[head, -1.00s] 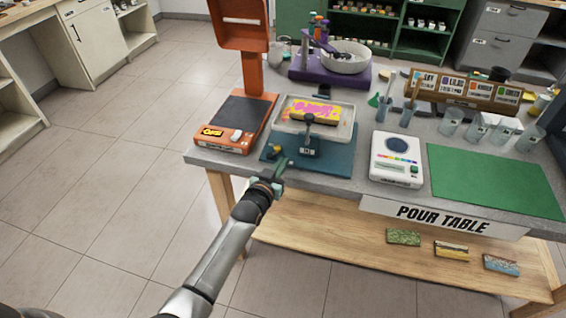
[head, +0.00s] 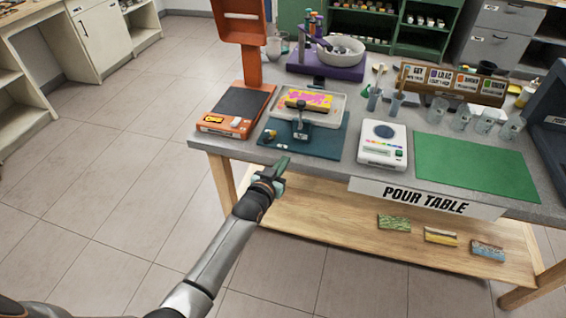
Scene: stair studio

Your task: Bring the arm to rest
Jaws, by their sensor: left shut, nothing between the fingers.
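My left gripper (head: 280,166) is shut and empty. It is in front of the near edge of the pour table (head: 222,145), close to the teal mat's front side in the picture. My left arm reaches up to it from the bottom left of the head view. My right gripper is out of view.
On the table are an orange stand (head: 240,60), a teal mat (head: 327,148) with a tray (head: 338,110) and a black-handled tool (head: 302,122), a white scale (head: 382,147) and a green mat (head: 480,165). A wooden shelf (head: 350,222) lies below. Floor at left is clear.

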